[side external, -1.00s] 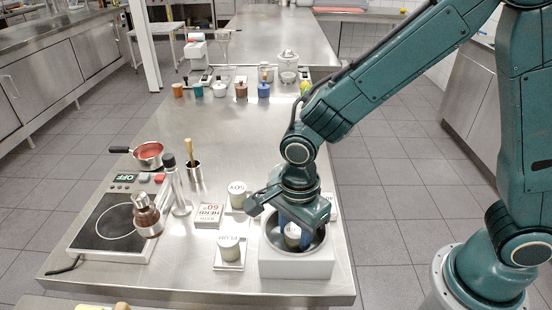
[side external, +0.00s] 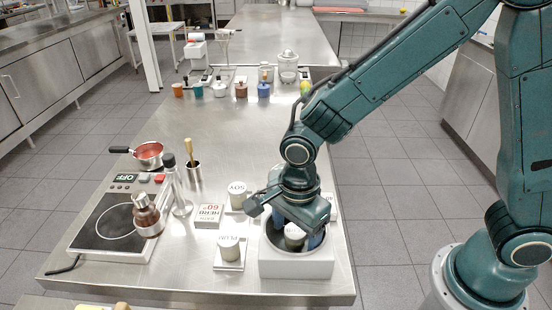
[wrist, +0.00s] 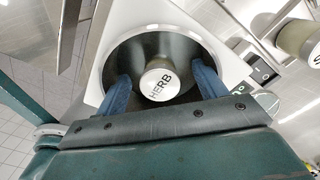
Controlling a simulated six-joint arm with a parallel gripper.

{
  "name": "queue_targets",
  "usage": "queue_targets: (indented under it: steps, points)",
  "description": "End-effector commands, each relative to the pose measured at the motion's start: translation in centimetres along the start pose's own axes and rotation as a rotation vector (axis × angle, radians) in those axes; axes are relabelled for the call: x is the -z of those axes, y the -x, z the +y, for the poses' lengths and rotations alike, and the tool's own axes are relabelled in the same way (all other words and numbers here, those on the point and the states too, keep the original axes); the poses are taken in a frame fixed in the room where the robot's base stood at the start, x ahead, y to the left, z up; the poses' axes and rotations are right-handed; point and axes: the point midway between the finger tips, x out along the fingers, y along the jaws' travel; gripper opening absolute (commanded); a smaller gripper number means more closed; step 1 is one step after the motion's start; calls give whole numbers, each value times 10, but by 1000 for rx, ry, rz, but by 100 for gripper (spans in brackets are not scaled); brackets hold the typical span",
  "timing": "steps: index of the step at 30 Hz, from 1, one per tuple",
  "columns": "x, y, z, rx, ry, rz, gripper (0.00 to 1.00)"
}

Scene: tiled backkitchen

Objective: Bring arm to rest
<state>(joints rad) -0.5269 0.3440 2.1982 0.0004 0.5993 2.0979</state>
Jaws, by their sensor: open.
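My gripper (side external: 297,229) is open over the round well of the white bath unit (side external: 296,268) at the front right of the steel table. A grey-green jar with a white lid marked HERB (wrist: 159,84) stands in the dark well (wrist: 190,50). In the wrist view my blue fingers (wrist: 160,73) are spread on either side of the jar, with gaps between them and its lid. The jar also shows in the side view (side external: 294,238), under my gripper. My arm reaches in from the right and is not folded away.
Left of the bath stand a jar marked PLUM (side external: 229,248), a jar marked SOY (side external: 237,198) and a sign reading HERB BATH 60 (side external: 208,215). A hotplate (side external: 103,225), a brown bottle (side external: 147,216) and a red-filled saucepan (side external: 148,154) are further left. The table's middle is clear.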

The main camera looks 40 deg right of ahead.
Motion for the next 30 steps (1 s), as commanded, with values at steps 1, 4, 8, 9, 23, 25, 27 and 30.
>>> queue_targets:
  steps: [1, 4, 8, 9, 23, 25, 27, 30]
  points:
    - [0, 0, 0, 0, 1, 0, 78]
    - [0, 0, 0, 0, 1, 0, 78]
    - [0, 2, 0, 0, 2, 0, 78]
    - [0, 4, 0, 1, 1, 0, 78]
    - [0, 29, 0, 2, 1, -2, 78]
    - [0, 33, 0, 2, 1, -1, 78]
    - [0, 37, 0, 2, 1, -1, 78]
    - [0, 42, 0, 1, 1, -1, 78]
